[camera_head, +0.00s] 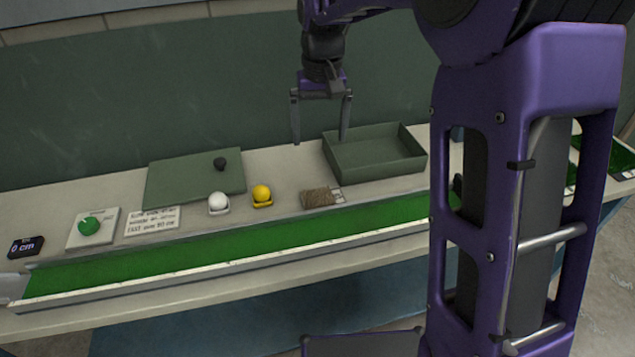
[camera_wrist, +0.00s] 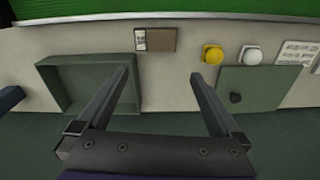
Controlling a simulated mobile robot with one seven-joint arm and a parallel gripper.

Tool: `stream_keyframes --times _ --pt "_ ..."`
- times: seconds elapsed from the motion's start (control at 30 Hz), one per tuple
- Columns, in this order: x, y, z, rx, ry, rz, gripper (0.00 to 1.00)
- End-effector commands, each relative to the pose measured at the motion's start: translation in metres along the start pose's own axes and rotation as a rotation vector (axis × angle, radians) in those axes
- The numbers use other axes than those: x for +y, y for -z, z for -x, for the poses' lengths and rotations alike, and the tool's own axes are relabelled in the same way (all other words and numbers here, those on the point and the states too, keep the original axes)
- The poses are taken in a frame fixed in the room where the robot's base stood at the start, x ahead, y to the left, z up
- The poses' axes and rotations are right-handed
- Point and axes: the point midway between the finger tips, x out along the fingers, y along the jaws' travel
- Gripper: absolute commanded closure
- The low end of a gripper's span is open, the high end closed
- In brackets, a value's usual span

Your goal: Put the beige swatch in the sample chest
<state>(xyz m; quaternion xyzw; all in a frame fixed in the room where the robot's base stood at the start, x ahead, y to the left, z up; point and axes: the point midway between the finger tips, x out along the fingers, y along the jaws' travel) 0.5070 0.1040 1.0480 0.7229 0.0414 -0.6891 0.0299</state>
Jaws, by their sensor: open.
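The beige swatch (camera_head: 318,198), brownish and textured with a small printed label at its right end, lies flat on the bench behind the green strip. It also shows in the wrist view (camera_wrist: 161,40), top centre. The sample chest (camera_head: 375,174) is an open dark green box to its right and further back; its visible inside is empty. In the wrist view the chest (camera_wrist: 92,109) is at left, its right part partly covered by a finger. My gripper (camera_head: 320,138) is open and empty, raised above the back of the bench; it also shows in the wrist view (camera_wrist: 160,78).
A green lid (camera_head: 190,185) with a black knob lies flat at left. A white ball (camera_head: 218,202) and a yellow ball (camera_head: 262,194) sit on small holders left of the swatch. A long green turf channel (camera_head: 230,243) runs along the front. A green wall rises behind.

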Motion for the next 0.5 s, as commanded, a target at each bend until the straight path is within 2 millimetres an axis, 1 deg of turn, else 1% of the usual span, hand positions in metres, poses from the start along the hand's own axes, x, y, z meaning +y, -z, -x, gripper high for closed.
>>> stream_keyframes --times 0.03,0.07,0.17,0.27,0.5 --pt "-0.005 -0.004 0.007 -0.019 -0.005 0.046 0.0" --pt "-0.006 -0.007 0.009 -0.031 -0.008 0.066 0.0" --pt "-0.008 -0.011 0.007 -0.051 -0.011 0.1 0.0" --pt "-0.007 -0.013 -0.009 -0.055 -0.012 0.103 0.0" --pt "-0.006 -0.015 -0.062 -0.055 -0.012 0.101 0.0"
